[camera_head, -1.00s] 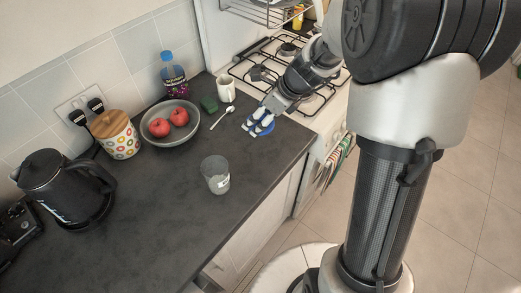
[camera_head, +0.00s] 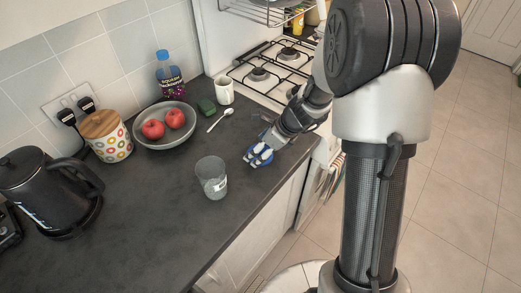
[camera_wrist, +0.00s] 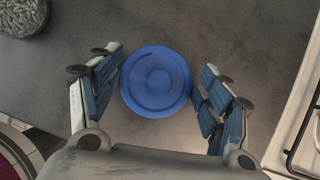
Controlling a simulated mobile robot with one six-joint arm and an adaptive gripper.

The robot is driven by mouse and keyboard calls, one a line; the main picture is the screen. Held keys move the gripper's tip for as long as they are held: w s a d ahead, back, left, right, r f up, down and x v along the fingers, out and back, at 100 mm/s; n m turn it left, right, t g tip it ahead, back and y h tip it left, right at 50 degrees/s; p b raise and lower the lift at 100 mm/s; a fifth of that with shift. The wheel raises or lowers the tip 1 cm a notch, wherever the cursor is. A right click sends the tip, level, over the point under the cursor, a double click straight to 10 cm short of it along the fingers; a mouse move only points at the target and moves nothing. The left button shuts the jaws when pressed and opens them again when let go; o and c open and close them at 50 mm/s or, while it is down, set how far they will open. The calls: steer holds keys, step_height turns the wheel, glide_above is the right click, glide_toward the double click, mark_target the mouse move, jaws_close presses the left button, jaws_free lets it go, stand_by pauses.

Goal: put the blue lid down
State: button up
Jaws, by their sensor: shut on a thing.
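The blue lid (camera_head: 257,162) is at my gripper (camera_head: 259,152), low over the dark counter near its front edge. In the wrist view the round blue lid (camera_wrist: 155,82) sits between the two fingers of my gripper (camera_wrist: 158,85), its ringed top facing the camera. My gripper is shut on it. In the head view the fingers cover part of the lid, and I cannot tell whether it touches the counter.
A clear glass (camera_head: 211,178) with pale contents stands left of the lid. The hob (camera_head: 272,72) is at the back right. Counter (camera_head: 165,220) at the front is bare.

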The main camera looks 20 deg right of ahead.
steer(key=o, duration=0.9)
